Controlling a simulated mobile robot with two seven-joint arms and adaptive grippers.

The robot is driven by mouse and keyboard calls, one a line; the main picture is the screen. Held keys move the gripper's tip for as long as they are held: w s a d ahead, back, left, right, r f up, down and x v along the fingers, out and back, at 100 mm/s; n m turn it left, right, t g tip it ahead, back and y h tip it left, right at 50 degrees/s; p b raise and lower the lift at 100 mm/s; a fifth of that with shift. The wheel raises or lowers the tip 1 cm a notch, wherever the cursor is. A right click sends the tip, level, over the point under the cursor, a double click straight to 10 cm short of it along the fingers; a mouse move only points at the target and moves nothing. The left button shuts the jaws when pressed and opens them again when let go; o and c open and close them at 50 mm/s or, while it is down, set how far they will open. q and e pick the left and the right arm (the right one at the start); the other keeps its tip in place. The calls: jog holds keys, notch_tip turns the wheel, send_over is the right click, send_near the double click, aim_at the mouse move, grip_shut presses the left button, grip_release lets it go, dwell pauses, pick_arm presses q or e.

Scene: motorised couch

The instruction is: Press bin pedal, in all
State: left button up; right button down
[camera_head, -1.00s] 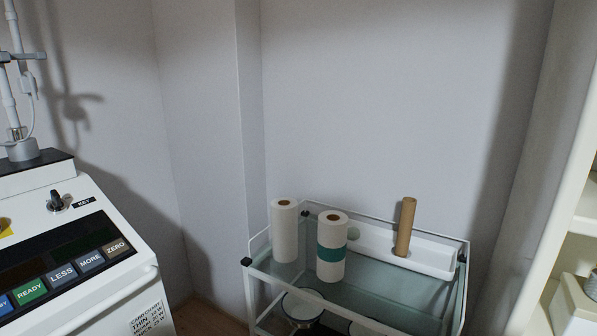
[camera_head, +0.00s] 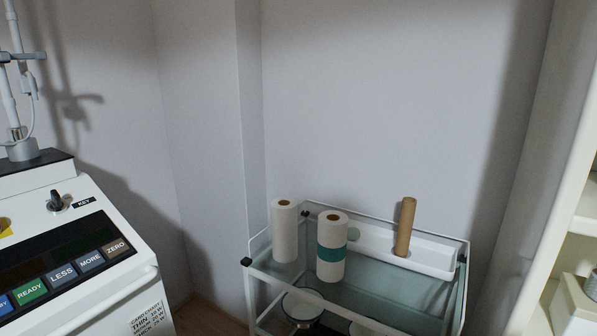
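No pedal shows in the head view. A round, pale-topped object with a dark rim (camera_head: 303,304) is seen low, at the bottom edge of the picture, partly through the glass of a trolley. It may be a bin, but I cannot tell. Part of a second pale round top (camera_head: 364,330) shows to its right, cut off by the picture edge. Neither of my grippers is in view.
A white-framed glass trolley (camera_head: 385,295) stands against the wall, with two white paper rolls (camera_head: 285,231) (camera_head: 332,247) and a brown cardboard tube (camera_head: 405,227). A white machine with buttons (camera_head: 70,262) is at left, cream shelving (camera_head: 560,200) at right. A little wooden floor (camera_head: 203,316) shows between machine and trolley.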

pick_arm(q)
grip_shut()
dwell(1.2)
